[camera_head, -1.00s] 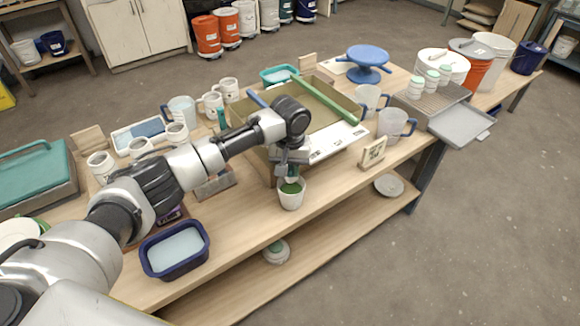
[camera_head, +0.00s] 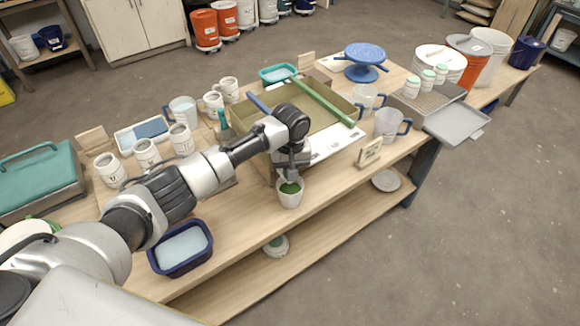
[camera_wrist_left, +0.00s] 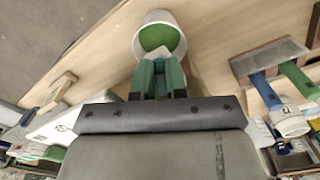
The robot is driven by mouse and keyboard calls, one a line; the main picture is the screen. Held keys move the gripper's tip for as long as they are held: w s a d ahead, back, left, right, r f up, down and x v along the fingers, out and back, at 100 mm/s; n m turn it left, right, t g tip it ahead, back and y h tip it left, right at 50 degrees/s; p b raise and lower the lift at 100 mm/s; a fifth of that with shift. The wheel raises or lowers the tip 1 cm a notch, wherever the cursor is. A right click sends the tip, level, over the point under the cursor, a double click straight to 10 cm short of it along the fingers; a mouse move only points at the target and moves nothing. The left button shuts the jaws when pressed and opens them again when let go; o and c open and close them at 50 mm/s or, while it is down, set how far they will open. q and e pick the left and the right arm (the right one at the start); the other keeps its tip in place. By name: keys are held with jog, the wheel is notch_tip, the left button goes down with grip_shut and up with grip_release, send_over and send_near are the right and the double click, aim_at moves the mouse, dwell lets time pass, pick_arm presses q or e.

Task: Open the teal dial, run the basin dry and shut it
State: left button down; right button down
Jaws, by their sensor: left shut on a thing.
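The olive, shallow basin (camera_head: 318,114) stands on the wooden workbench, with a green bar lying across it. My left gripper (camera_head: 290,172) is at the basin's near side, just above a white cup (camera_head: 290,198) with green inside. It is shut on what seems to be the teal dial, which the gripper mostly hides in the head view. In the left wrist view teal-green parts (camera_wrist_left: 158,78) show at the fingertips, in front of the cup (camera_wrist_left: 158,38). I cannot tell how far the dial is turned or how much the basin holds. My right gripper is out of view.
A navy tub (camera_head: 180,247) of pale liquid stands on the bench at the near left. Several white mugs (camera_head: 147,153) stand behind my left arm. Clear pitchers (camera_head: 388,125) and a small sign (camera_head: 369,153) stand right of the basin. Bare bench lies around the cup.

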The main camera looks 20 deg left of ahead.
pick_arm(q)
jog(key=c, duration=1.2)
grip_release()
jog(key=shift+o, duration=0.2)
notch_tip(320, 180, up, 11)
jog(key=b, duration=0.1)
jog(key=shift+b, duration=0.4)
